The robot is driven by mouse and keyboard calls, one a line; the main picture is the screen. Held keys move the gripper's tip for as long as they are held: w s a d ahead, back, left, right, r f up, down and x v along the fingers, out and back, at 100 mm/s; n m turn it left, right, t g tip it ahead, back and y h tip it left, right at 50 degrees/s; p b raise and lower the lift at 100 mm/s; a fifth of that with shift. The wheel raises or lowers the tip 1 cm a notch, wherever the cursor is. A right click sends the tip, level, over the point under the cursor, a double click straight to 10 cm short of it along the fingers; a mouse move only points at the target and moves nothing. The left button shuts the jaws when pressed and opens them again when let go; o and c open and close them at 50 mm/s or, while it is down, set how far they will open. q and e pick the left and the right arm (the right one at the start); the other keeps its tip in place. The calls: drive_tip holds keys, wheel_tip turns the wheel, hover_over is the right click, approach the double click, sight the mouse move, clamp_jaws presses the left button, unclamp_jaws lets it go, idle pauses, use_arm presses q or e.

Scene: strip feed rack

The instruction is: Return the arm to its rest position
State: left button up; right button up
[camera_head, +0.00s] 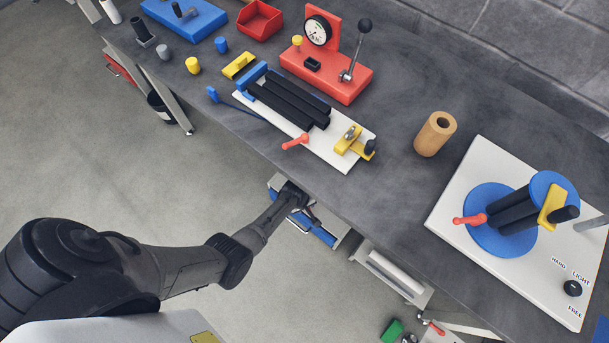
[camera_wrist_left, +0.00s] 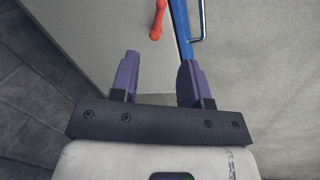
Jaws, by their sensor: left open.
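My left arm reaches in from the left in the head view. Its wrist end (camera_head: 291,196) is beside the front edge of the workbench, over a blue and white unit at the bench front. The fingers are too small and covered there to make out. In the left wrist view my left gripper (camera_wrist_left: 157,72) shows two purple fingers spread apart with nothing between them. A blue bar (camera_wrist_left: 181,30) and a red rod-like part (camera_wrist_left: 157,20) lie beyond the fingertips. My right gripper is not in view.
The dark workbench (camera_head: 390,190) carries a white strip rack plate (camera_head: 275,122), a red gauge press (camera_head: 330,75), a wooden cylinder (camera_head: 434,135) and a white board (camera_head: 450,205) with a blue reel (camera_head: 487,240). Open floor (camera_head: 200,165) lies left of the bench.

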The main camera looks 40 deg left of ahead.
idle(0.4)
use_arm(q)
drive_tip(key=s+d+r+m+t+p, duration=0.15)
drive_tip(key=s+r+m, duration=0.45)
drive_tip(key=r, duration=0.6)
drive_tip(key=s+d+r+m+p, duration=0.1)
drive_tip(key=s+r+m+p, duration=0.25)
drive_tip(key=s+r, duration=0.65)
drive_tip(key=s+d+r+m+p, duration=0.15)
drive_tip(key=s+r+m, duration=0.45)
drive_tip(key=r, duration=0.7)
wheel_tip(320, 180, up, 38)
drive_tip(key=a+p, duration=0.1)
drive_tip(key=p, duration=3.7)
drive_tip(key=shift+w+r+y, duration=0.15)
drive_tip(key=shift+w+y, duration=0.05)
drive_tip(key=shift+y, duration=0.2)
drive_tip(key=shift+n, duration=0.25)
